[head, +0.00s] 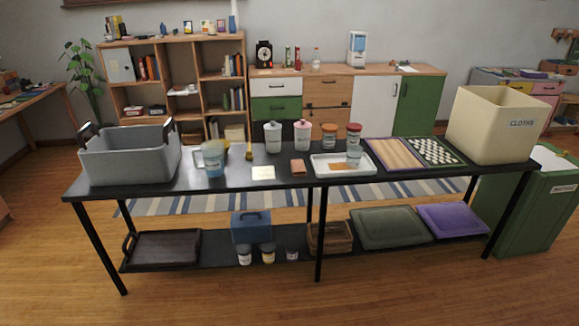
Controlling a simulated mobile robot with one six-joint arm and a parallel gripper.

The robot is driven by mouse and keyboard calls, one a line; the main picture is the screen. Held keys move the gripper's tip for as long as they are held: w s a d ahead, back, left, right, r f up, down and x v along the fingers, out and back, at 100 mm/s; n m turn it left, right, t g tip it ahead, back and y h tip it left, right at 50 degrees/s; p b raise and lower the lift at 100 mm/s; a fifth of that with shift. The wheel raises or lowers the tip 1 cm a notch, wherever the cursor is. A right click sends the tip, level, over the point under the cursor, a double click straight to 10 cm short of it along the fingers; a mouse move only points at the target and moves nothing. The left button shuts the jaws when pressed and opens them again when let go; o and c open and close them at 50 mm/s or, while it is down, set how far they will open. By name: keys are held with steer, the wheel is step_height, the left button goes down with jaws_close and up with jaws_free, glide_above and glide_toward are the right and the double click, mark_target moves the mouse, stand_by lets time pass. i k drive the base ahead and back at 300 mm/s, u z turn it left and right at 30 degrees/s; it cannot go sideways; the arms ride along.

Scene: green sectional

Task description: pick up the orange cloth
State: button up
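A flat orange patch that looks like the orange cloth (341,166) lies in a shallow white tray (326,173) on the black table. A clear cup or jar with a bluish top (354,156) stands at its right, in the same tray. A small reddish-brown block or folded piece (298,167) lies on the table just left of the tray; I cannot tell what it is made of. A cream bin marked "CLOTHS" (485,128) stands at the table's right end. My gripper is not in view.
On the table (222,183) are a grey crate (127,162), a blue-tinted pitcher (212,160), a pale note (263,173), several lidded jars (273,138), a striped board (394,154) and a checkered board (432,151). A green bin (539,205) stands at right. Floor in front is clear.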

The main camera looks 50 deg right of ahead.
mark_target(299, 169)
steer(key=z, duration=0.05)
steer(key=i, duration=0.9)
steer(key=z, duration=0.25)
